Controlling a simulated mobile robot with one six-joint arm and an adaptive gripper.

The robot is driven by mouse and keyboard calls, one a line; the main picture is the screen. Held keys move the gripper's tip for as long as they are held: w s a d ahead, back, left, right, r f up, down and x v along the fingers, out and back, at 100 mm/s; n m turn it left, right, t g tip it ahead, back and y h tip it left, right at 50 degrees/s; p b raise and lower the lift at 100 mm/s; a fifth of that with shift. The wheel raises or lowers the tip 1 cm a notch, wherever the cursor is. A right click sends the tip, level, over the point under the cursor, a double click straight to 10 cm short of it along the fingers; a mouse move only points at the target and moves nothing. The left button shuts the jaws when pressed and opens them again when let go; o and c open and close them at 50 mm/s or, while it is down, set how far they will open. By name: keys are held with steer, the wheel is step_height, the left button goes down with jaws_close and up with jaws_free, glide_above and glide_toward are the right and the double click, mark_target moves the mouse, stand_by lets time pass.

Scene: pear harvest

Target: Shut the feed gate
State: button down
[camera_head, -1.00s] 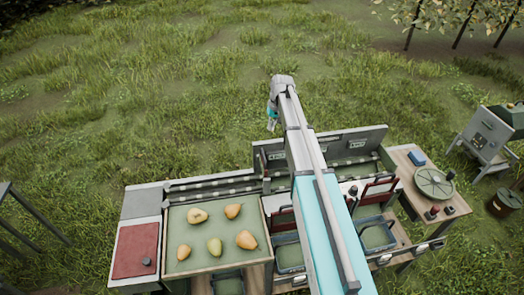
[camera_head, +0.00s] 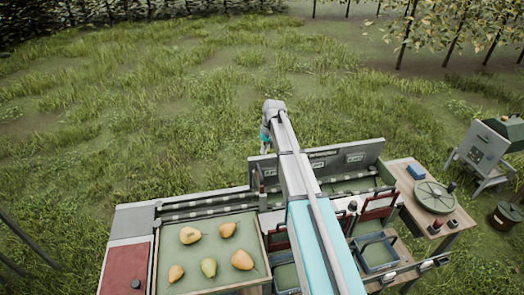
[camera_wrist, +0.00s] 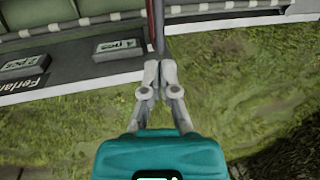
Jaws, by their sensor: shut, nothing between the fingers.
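My gripper (camera_wrist: 160,72) is shut and empty, its fingertips together in the wrist view. They are close to the foot of a thin upright post with a reddish edge (camera_wrist: 157,28), and I cannot tell if they touch it. This upright piece (camera_head: 259,178) stands at the left end of the grey backboard in the head view, near the rollers; it may be the feed gate, but its position is unclear. Two red-framed panels also show, one on the right (camera_head: 378,206) and one partly behind my arm (camera_head: 277,238). In the head view my fingertips are too small to make out.
The grey backboard (camera_head: 354,157) carries several labels. A roller strip (camera_head: 200,207) runs behind a tray (camera_head: 253,219) of several pears. A red panel (camera_head: 124,270) lies at left. A round disc (camera_head: 435,196) sits on the wooden table at right. Grass behind is open.

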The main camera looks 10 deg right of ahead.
mark_target(259, 170)
steer(key=shift+a+f+b, duration=0.3)
steer(key=shift+f+b, duration=1.05)
steer(key=shift+f, duration=0.1)
steer(key=shift+a+f+b, duration=0.25)
steer(key=shift+f+b, duration=1.05)
steer(key=shift+f, duration=0.1)
steer(key=shift+a+f+b, duration=0.3)
steer(key=shift+f+b, duration=1.05)
steer(key=shift+f, duration=0.1)
steer(key=shift+f, duration=0.1)
step_height(259, 170, down, 8)
steer(key=b, duration=0.8)
steer(key=shift+s, duration=0.35)
steer(key=shift+w, duration=0.1)
